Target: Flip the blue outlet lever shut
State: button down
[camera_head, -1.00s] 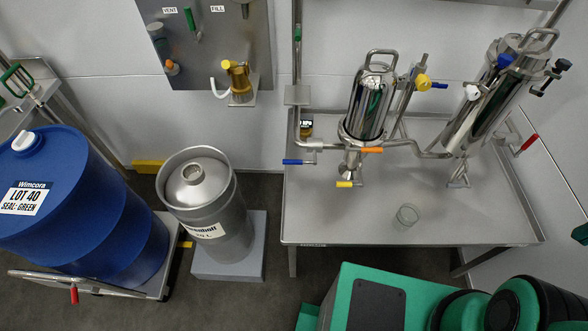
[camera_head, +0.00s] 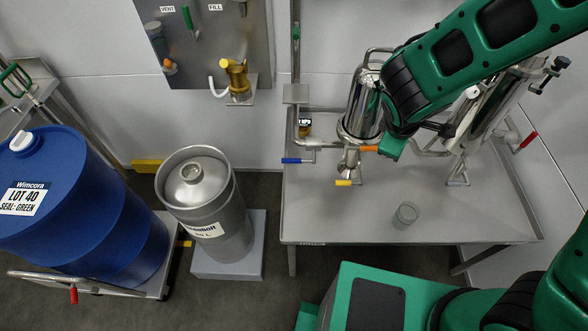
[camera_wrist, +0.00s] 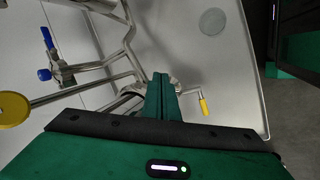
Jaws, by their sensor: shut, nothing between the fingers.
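A blue lever (camera_head: 297,161) lies roughly level at the left of the steel table, on the pipe fitting below a small gauge. A yellow lever (camera_head: 344,183) is under the nearer steel tank (camera_head: 362,108), and it also shows in the wrist view (camera_wrist: 204,105). An orange lever (camera_head: 368,149) sits just above it. My gripper (camera_head: 391,148) is shut and empty, close to the right of the orange lever; contact cannot be told. Its fingers (camera_wrist: 162,85) show together in the wrist view. Blue handle parts (camera_wrist: 45,74) on a valve also show there; which valve is unclear.
A second steel tank (camera_head: 500,95) stands behind my arm, with a red lever (camera_head: 528,138) to its right. A yellow knob (camera_wrist: 12,108) shows at the wrist view's left. The table's front left is clear.

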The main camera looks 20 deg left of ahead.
jog(key=s+a+f+n+t+y, duration=0.1)
jog(key=s+a+f+n, duration=0.3)
jog(key=a+n, duration=0.4)
jog(key=s+a+f+n+t+y, duration=0.2)
jog(key=s+a+f+n+t, duration=0.1)
jog(key=a+f+n, duration=0.3)
jog(key=s+a+f+n+t+y, duration=0.2)
jog(key=s+a+f+n, duration=0.3)
jog(key=a+n, duration=0.5)
jog(key=shift+s+a+f+n, duration=0.15)
jog(key=shift+a+f+n, duration=0.15)
jog(key=shift+a, duration=0.1)
jog(key=shift+t, duration=0.3)
jog(key=x, duration=1)
jog(key=shift+d, duration=0.1)
jog(key=shift+w+r, duration=0.2)
jog(key=shift+r, duration=0.8)
jog(key=shift+w+r, duration=0.2)
jog(key=shift+r, duration=0.85)
